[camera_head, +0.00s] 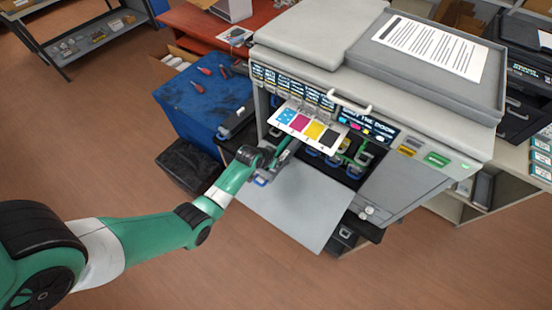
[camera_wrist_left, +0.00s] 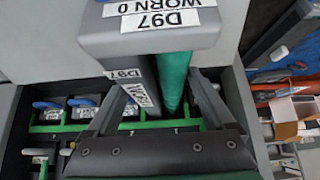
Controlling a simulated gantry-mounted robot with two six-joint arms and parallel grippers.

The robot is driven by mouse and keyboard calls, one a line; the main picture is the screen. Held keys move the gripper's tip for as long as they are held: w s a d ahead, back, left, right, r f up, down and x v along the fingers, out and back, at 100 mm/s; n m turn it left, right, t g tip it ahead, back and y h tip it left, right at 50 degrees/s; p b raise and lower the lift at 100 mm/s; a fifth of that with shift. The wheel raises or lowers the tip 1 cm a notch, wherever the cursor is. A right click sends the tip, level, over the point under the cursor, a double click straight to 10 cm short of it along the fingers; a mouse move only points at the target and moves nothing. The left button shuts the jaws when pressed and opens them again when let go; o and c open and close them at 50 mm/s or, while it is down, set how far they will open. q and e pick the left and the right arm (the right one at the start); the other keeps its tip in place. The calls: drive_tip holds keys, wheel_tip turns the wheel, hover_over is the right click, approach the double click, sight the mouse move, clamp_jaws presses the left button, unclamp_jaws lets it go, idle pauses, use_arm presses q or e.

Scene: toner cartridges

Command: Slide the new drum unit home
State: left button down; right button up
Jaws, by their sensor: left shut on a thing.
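The drum unit (camera_wrist_left: 150,40) is a grey block with a green cylinder along it and labels reading "D97" and "WORN 0". In the left wrist view, my left gripper (camera_wrist_left: 162,85) is shut on it, one finger on each side. In the head view, my left gripper (camera_head: 284,152) is at the left part of the open front of the grey printer (camera_head: 325,45). The green slot frame (camera_wrist_left: 110,126) with blue-handled units lies behind it in the wrist view. How far the unit sits in its slot is hidden. My right gripper is out of view.
The printer's front door (camera_head: 295,205) is folded down below the bay. A colour-marked card (camera_head: 308,124) hangs above the slots. A blue-topped cart (camera_head: 203,95) with red-handled tools stands to the left, a black bin (camera_head: 188,165) below it. Shelves stand on the right.

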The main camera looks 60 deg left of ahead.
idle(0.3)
use_arm(q)
unclamp_jaws()
drive_tip(key=shift+f, duration=0.1)
drive_tip(key=shift+s+d+r+p, duration=0.1)
drive_tip(key=shift+s+d+p, duration=0.15)
drive_tip(key=shift+s+p, duration=0.3)
drive_tip(key=shift+s+d+r+p, duration=0.1)
drive_tip(key=shift+s+d+p, duration=0.1)
drive_tip(key=shift+s+p, duration=0.3)
drive_tip(key=shift+s+d+p, duration=0.35)
drive_tip(key=shift+s+p, duration=0.2)
drive_tip(key=shift+s+d+f, duration=0.15)
drive_tip(key=shift+s+f, duration=0.05)
